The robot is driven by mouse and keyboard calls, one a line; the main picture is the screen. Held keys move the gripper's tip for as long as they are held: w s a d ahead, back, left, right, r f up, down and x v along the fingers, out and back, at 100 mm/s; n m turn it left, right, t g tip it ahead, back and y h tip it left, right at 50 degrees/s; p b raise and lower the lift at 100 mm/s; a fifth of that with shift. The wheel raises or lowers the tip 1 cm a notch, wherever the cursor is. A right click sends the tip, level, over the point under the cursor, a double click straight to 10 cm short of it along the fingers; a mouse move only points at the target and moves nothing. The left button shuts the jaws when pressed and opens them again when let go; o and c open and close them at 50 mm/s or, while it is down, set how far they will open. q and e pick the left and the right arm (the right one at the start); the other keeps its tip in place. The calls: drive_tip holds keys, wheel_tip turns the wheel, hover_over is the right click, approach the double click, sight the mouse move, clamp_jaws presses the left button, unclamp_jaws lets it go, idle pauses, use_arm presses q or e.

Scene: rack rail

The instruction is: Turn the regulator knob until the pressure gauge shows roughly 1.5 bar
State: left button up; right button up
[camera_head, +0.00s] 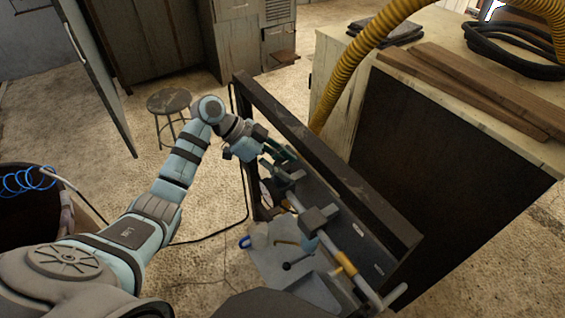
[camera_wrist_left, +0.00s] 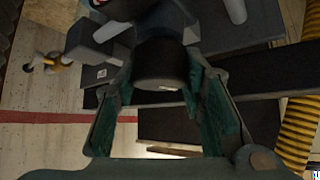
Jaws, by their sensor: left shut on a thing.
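The regulator knob (camera_wrist_left: 160,68) is a dark round cylinder in the left wrist view, between the fingers of my left gripper (camera_wrist_left: 162,82). The green finger pads stand on both sides of it and are shut on it. In the head view my left gripper (camera_head: 279,156) is at the upper end of the rack rail, and the knob is hidden there. The pressure gauge (camera_head: 265,192) seems to be the pale round face just below the gripper, seen nearly edge-on. Its needle and scale cannot be read. My right gripper is not in view.
A grey pipe with a yellow section (camera_head: 345,263) runs along the rack frame (camera_head: 335,175). A black-knobbed lever (camera_head: 287,266) and a pale cup-like item (camera_head: 259,235) are below. A yellow hose (camera_head: 350,75) arches beside the wooden cabinet (camera_head: 440,150). A stool (camera_head: 169,101) stands behind.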

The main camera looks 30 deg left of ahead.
use_arm(q)
drive_tip(key=n+t+p, duration=0.1)
drive_tip(key=p, duration=0.1)
drive_tip(key=n+y+p, duration=0.1)
drive_tip(key=p, duration=0.1)
drive_tip(key=n+t+p, duration=0.1)
drive_tip(key=n+p, duration=0.1)
drive_tip(key=shift+s+r+t+y, duration=0.1)
drive_tip(key=shift+r+t+y, duration=0.2)
drive_tip(key=shift+y, duration=0.1)
drive_tip(key=shift+f+n+t+y+p, duration=0.15)
drive_tip(key=shift+n+t+y+p, duration=0.35)
drive_tip(key=shift+n, duration=0.5)
drive_tip(key=shift+f+n+t+y, duration=0.1)
drive_tip(key=shift+n+t+y, duration=0.4)
drive_tip(key=shift+n, duration=0.4)
drive_tip(key=n+y, duration=0.2)
drive_tip(key=n, duration=0.1)
drive_tip(key=shift+n+t+y, duration=0.3)
drive_tip(key=shift+y, duration=0.1)
drive_tip(key=n+y, duration=0.4)
drive_tip(key=n, duration=0.1)
drive_tip(key=shift+n, duration=0.4)
drive_tip(key=shift+y, duration=0.3)
drive_tip(key=o, duration=1.2)
